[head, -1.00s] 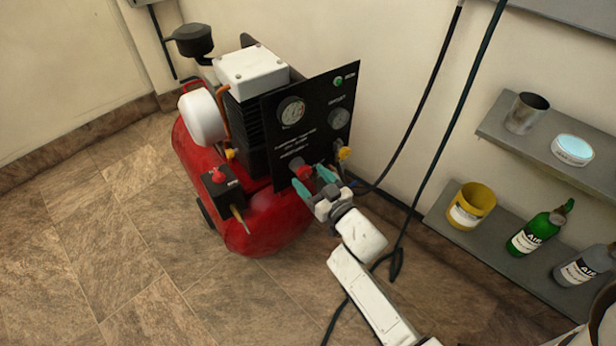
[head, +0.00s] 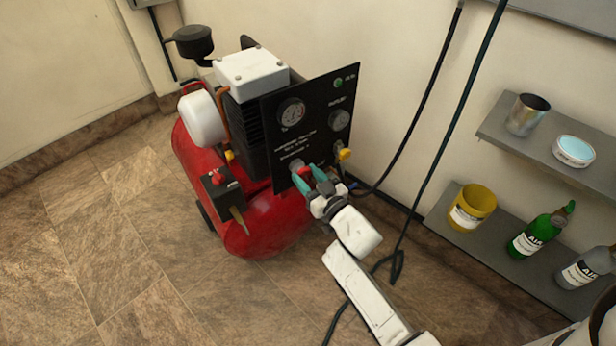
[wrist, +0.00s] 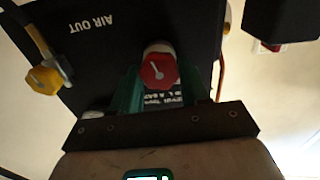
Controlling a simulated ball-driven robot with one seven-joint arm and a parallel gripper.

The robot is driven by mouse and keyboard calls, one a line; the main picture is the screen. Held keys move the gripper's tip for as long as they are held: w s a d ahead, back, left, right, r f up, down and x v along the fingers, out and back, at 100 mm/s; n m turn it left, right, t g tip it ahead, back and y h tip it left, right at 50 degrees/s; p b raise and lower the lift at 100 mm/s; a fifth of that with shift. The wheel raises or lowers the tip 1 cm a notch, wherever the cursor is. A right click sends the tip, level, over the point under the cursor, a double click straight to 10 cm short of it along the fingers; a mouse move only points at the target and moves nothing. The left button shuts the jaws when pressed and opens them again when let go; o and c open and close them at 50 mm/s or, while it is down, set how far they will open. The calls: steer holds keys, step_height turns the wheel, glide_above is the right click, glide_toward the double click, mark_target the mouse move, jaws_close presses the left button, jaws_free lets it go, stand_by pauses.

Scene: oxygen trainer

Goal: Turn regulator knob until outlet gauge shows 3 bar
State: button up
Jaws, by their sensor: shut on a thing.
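The red regulator knob (wrist: 160,72) has a white pointer mark and sits low on the black panel (head: 275,140). In the wrist view it shows between my gripper's two green fingers. My gripper (head: 309,178) is shut on the knob at the panel's lower edge; the fingers partly hide the knob in the head view. Two round gauges are on the panel: a larger left gauge (head: 291,113) and a smaller right gauge (head: 339,119). Their needles are too small to read, and I cannot tell for sure which is the outlet gauge.
A yellow valve handle (head: 344,154) sits just right of my gripper; it also shows at left in the wrist view (wrist: 45,78). The red compressor tank (head: 262,222) is below the panel. Shelves (head: 500,262) with cans and bottles stand at the right.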

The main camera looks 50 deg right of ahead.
steer(key=shift+c, duration=0.8)
steer(key=n+b, duration=0.1)
steer(key=n, duration=0.2)
steer(key=shift+a+f, duration=0.1)
steer(key=n+b, duration=0.2)
steer(key=n, duration=0.2)
steer(key=shift+n, duration=0.3)
steer(key=n+b, duration=0.1)
steer(key=n, duration=0.2)
steer(key=shift+a+f+n, duration=0.1)
steer(key=shift+n, duration=0.2)
steer(key=shift+n+b, duration=0.6)
steer(key=shift+n, duration=1.3)
